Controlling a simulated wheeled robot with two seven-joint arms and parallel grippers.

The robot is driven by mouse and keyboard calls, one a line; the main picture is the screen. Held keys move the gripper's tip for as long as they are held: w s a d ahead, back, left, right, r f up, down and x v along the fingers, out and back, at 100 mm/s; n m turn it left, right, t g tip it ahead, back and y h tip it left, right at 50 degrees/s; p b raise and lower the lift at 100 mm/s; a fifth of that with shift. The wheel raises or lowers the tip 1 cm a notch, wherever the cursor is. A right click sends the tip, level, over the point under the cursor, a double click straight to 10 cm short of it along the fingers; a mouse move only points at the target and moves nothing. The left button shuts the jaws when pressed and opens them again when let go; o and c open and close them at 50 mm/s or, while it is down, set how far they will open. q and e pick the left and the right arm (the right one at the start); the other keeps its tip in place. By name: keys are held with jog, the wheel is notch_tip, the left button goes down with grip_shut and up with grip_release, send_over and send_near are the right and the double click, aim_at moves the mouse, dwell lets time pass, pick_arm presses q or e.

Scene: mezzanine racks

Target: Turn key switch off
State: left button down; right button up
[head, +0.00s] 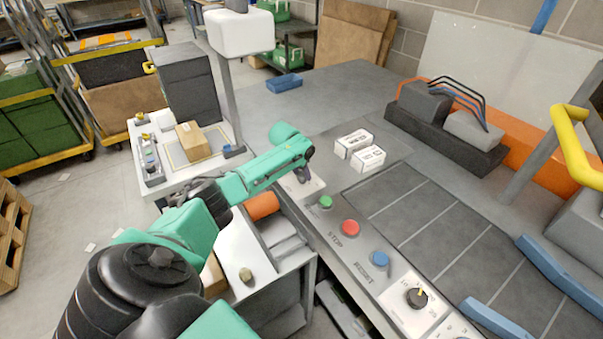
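A control panel (322,235) runs along the near edge of the conveyor. It carries a green button (326,202), a red stop button (350,228), a blue reset button (380,259) and a black rotary switch (417,297) with a yellow pointer. I cannot make out a key on any of them. My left gripper (302,176) points down at the panel's far end, beyond the green button. Its fingers are small and partly hidden, so I cannot tell whether they are open or what they touch. A key switch there may be hidden by the gripper. My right gripper is not in view.
Two white boxes (358,151) lie on the grey surface behind the panel. A yellow handle (575,150) rises at the right. Blue rails (560,278) edge the dark conveyor.

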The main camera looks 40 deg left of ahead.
pick_arm(q)
jog(key=n+p, duration=0.2)
jog(key=shift+d+r+y+p, duration=0.2)
jog(key=shift+r+y+p, duration=0.15)
jog(key=shift+y+p, duration=0.05)
jog(key=shift+f+n+y, duration=0.15)
jog(key=shift+n+y, duration=0.15)
jog(key=shift+n, duration=0.5)
jog(key=shift+w+f+n, duration=0.1)
jog(key=shift+f+n, duration=0.05)
jog(key=shift+n, duration=0.35)
jog(key=shift+a, duration=0.1)
jog(key=shift+c, duration=1.7)
grip_release()
jog(key=shift+g, duration=0.3)
